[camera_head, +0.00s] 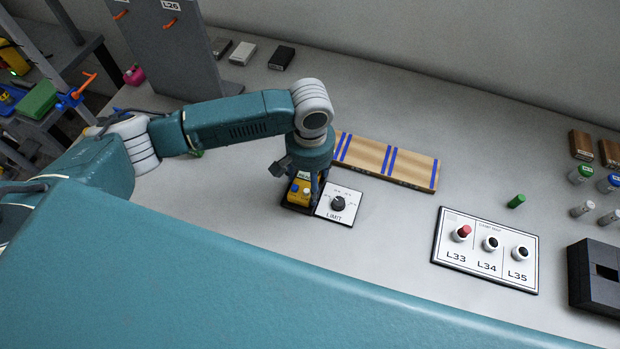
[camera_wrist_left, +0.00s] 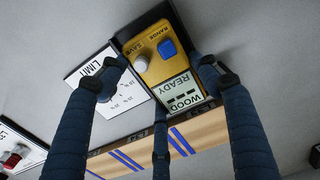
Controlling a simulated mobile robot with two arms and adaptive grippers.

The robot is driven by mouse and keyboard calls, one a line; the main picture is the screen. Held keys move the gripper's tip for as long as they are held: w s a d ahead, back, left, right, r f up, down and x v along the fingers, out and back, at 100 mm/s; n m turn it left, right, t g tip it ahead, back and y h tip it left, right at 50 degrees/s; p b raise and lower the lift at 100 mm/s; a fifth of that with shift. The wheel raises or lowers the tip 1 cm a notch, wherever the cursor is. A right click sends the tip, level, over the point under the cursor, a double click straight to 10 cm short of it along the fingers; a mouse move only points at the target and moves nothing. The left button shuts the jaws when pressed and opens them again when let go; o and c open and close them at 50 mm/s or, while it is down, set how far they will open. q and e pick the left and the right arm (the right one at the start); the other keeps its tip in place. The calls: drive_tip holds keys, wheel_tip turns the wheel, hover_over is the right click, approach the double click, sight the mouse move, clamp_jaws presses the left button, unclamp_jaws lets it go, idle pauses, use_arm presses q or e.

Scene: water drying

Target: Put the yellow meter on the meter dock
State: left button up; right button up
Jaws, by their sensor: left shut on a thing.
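The yellow meter (camera_head: 300,190) is over a black base beside the LIMIT dial panel. I take this base to be the meter dock (camera_head: 297,208). In the left wrist view, the meter (camera_wrist_left: 160,67) shows a blue button, a pale knob and a display reading WOOD READY. The dark dock edge (camera_wrist_left: 128,32) shows around its far end. My left gripper (camera_head: 306,184) points down, and its fingers (camera_wrist_left: 163,90) are shut around the meter. I cannot tell whether the meter rests fully on the dock. My right gripper is not in view.
The LIMIT dial panel (camera_head: 339,204) adjoins the dock on the right. A wooden board with blue stripes (camera_head: 415,168) lies behind.

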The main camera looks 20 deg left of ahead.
use_arm(q)
drive_tip(key=shift+f, duration=0.1)
drive_tip(key=shift+s+f, duration=0.2)
drive_tip(key=shift+f, duration=0.05)
drive_tip(key=o, duration=1.1)
drive_tip(key=shift+s+f, duration=0.15)
drive_tip(key=o, duration=0.4)
drive_tip(key=shift+f, duration=0.15)
drive_tip(key=shift+w, duration=0.2)
drive_tip(key=shift+a+r, duration=0.1)
drive_tip(key=shift+r, duration=0.2)
wheel_tip(320, 180, up, 13)
drive_tip(key=shift+w+f+b, duration=0.1)
drive_tip(key=shift+b, duration=0.25)
